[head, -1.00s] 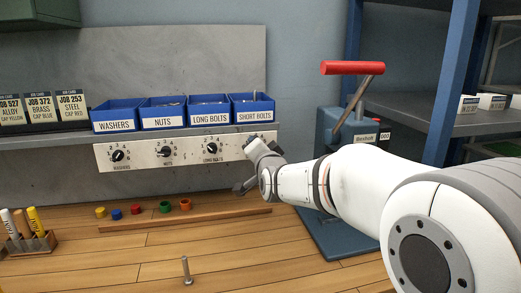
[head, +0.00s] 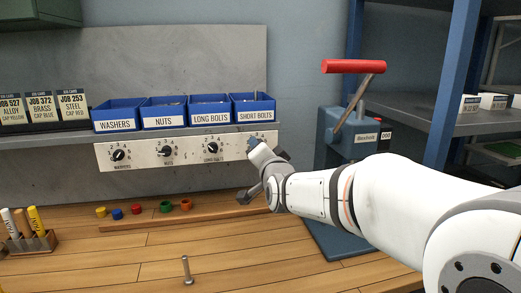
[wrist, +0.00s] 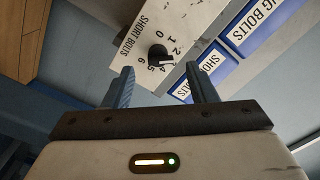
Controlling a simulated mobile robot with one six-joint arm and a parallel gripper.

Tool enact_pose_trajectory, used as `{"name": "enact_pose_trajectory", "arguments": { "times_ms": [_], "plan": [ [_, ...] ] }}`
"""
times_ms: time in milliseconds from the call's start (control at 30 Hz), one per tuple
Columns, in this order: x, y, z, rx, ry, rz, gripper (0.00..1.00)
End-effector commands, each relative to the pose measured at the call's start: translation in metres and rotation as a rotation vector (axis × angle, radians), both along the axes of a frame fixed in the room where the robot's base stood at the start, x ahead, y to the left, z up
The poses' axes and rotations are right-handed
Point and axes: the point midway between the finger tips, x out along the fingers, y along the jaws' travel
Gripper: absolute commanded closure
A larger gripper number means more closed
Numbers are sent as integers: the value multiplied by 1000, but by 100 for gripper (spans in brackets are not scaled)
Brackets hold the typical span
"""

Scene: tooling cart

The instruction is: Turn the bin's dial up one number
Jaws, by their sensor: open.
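The short bolts dial (wrist: 158,53) is a black knob on a white panel, with numbers around it, labelled SHORT BOLTS in the wrist view. In that view its pointer is toward the lower right, near the 3 or 4; the exact number is hard to tell. My gripper (wrist: 160,76) is open, its two blue-grey fingers apart, with the dial ahead of the gap and nothing held. In the head view my gripper (head: 251,174) is at the panel's right end and hides this dial. The short bolts bin (head: 254,114) is blue and sits above.
The dial panel (head: 135,159) also carries dials for washers (head: 118,155), nuts (head: 165,151) and long bolts (head: 212,148). A press with a red handle (head: 353,67) stands right of the panel. Caps, a wooden strip (head: 150,222) and an upright bolt (head: 187,270) are on the bench.

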Motion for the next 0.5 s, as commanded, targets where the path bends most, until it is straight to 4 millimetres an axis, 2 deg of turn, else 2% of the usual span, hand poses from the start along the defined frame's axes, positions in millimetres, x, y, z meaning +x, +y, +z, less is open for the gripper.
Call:
{"name": "enact_pose_trajectory", "arguments": {
  "times_ms": [33, 200, 500],
  "plan": [
    [-9, -3, -1, 0, -1, 1, 48],
    [-29, -9, 0, 0, 0, 0, 48],
    [-38, -11, -1, 0, 1, 2, 48]
  ]
}}
